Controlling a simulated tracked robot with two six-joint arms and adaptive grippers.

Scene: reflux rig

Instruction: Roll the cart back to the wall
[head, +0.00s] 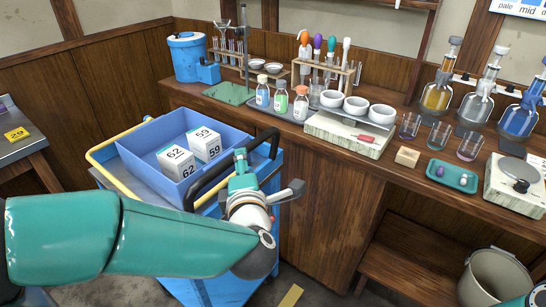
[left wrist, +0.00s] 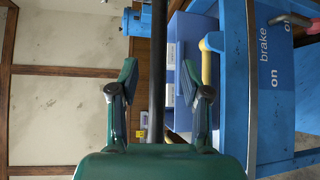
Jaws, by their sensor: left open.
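The blue cart (head: 211,281) stands in front of the wooden bench, with a black push handle (head: 209,186) along its near right side. My left gripper (head: 241,165) is at this handle. In the left wrist view, its two fingers (left wrist: 160,85) are open and the black handle bar (left wrist: 158,50) runs between them; I cannot tell whether they touch it. The cart's blue panel (left wrist: 266,95) there reads "brake" and "on", with a reddish lever (left wrist: 309,24) at the corner. My right gripper is out of view.
A blue bin (head: 150,142) on the cart holds two white boxes (head: 177,162) marked 62 and 59. The bench (head: 320,185) carries glassware and bottles. A grey bucket (head: 497,272) and a low wooden step (head: 405,262) are at lower right. A yellow floor strip (head: 290,297) lies near the cart.

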